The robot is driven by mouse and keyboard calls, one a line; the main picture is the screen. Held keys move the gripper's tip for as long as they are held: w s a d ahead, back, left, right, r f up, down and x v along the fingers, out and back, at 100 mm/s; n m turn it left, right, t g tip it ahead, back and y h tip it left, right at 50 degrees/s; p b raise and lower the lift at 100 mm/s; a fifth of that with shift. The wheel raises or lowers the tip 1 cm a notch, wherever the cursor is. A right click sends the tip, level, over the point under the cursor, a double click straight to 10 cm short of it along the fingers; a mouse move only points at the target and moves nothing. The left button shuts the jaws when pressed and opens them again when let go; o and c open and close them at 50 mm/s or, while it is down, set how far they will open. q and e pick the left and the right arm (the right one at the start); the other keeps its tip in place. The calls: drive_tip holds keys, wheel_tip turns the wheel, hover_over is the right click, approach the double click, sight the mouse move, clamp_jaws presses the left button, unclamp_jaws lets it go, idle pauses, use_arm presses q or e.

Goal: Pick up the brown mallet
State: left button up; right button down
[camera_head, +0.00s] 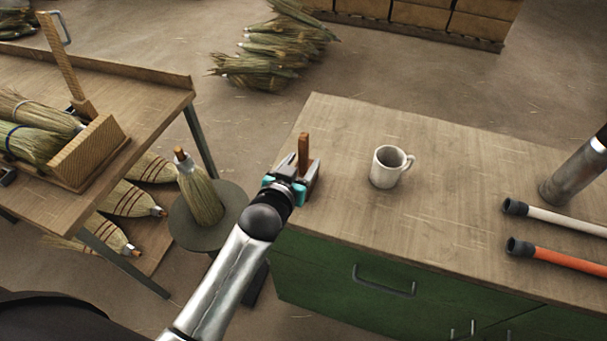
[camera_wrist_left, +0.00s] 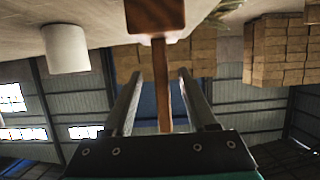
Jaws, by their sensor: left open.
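The brown mallet (camera_head: 304,146) stands on the near left corner of the green cabinet's wooden top, its handle pointing up and its head low on the surface. My left gripper (camera_head: 301,166) is at the mallet, open, with a finger on each side of the handle. In the left wrist view, which looks upside down, the mallet's head (camera_wrist_left: 155,16) is at the top and its handle runs down between the two open fingers (camera_wrist_left: 160,75), with gaps on both sides. My arm hides part of the mallet in the head view. My right gripper is not in view.
A white mug (camera_head: 388,167) stands right of the mallet, with clear top between. A white rod (camera_head: 560,220) and an orange rod (camera_head: 560,257) lie farther right, near a grey metal cylinder (camera_head: 575,173). Left of the cabinet, a broom head (camera_head: 200,192) stands on a round stool (camera_head: 230,205).

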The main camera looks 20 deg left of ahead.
sight(308, 152)
use_arm(q)
drive_tip(key=shift+b+x, duration=0.3)
drive_tip(key=shift+x, duration=2.25)
drive_tip(key=shift+r, duration=0.1)
clamp_jaws()
drive_tip(key=shift+r, duration=0.1)
